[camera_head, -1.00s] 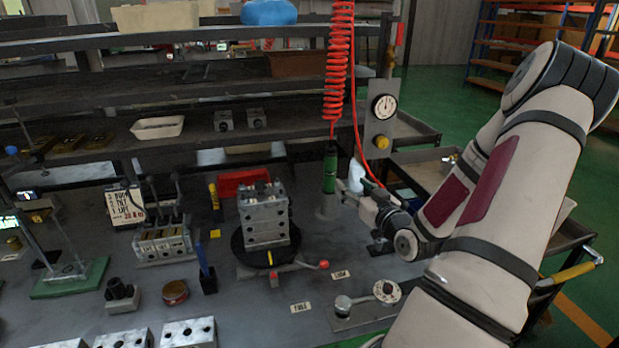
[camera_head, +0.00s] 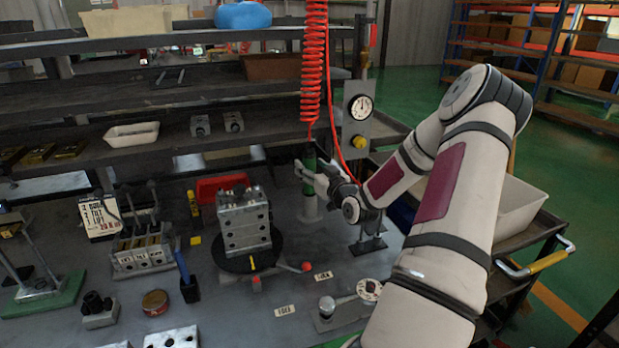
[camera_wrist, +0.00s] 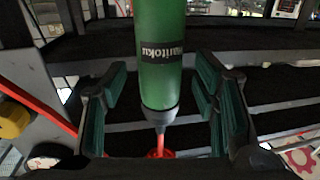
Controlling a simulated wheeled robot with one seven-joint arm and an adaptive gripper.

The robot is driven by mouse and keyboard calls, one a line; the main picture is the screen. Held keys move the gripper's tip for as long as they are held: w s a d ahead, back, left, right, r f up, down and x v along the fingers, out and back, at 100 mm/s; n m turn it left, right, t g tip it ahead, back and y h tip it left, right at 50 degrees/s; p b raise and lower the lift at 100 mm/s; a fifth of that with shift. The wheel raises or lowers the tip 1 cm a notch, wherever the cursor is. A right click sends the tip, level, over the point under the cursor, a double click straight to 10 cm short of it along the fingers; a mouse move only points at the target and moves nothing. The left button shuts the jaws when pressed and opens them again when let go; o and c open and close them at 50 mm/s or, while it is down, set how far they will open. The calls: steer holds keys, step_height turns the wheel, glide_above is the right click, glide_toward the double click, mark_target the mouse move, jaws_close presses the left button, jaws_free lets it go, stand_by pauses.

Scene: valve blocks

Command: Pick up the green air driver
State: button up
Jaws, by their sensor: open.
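My gripper (camera_head: 306,178) is at the driver, coming from the right. In the wrist view the green driver (camera_wrist: 162,55), with a dark label, lies between the two open finger pads of my gripper (camera_wrist: 160,105). Gaps show on both sides of the driver, so the pads look apart from it. In the head view the fingers partly cover the driver.
The red coiled hose (camera_head: 314,65) hangs above the driver. A pressure gauge (camera_head: 361,107) on a post stands to the right. A metal valve block (camera_head: 243,222) sits on a black turntable to the left. A shelf (camera_head: 230,90) runs behind the bench.

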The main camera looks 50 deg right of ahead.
steer(key=shift+x, duration=0.75)
steer(key=shift+c, duration=0.5)
jaws_close()
steer(key=shift+r, duration=0.1)
